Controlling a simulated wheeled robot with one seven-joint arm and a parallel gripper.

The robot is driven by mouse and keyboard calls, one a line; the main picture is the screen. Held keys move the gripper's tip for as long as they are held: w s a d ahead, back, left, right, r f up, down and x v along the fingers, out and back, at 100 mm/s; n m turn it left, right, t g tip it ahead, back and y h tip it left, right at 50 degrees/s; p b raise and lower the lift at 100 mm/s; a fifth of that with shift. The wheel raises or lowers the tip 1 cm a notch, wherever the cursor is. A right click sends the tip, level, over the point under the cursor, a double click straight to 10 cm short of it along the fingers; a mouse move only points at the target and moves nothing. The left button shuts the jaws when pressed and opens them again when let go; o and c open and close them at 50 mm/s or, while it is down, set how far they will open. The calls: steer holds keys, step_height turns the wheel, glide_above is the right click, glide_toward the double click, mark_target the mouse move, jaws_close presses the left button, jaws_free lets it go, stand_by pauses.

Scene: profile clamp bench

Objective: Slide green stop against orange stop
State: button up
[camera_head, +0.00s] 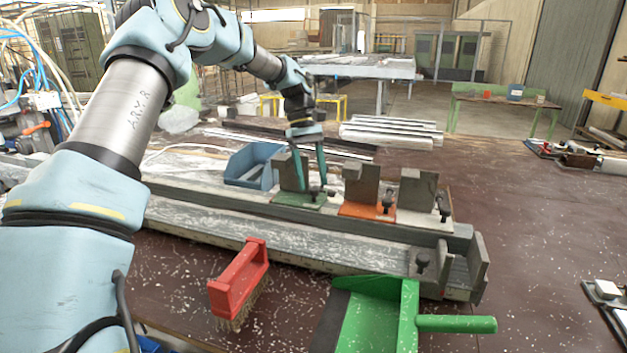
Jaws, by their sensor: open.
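The green stop (300,200) has a green base plate and a dark upright block. It sits on the long grey rail (270,240), left of the orange stop. The orange stop (360,209) has an orange base and a dark upright block. A narrow gap seems to show between the two bases. My gripper (312,188) is open and points down at the green stop, its fingers beside the upright block and dark knob. Whether the fingers touch the stop cannot be told.
A stop with a white base (417,212) stands right of the orange one. A blue bin (252,167) is behind the rail. A red brush (238,280) and a green dustpan (378,318) lie in front. Metal profiles (392,132) lie behind.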

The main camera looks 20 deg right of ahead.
steer(key=shift+x, duration=0.9)
steer(key=shift+c, duration=0.2)
jaws_close()
stand_by(0.4)
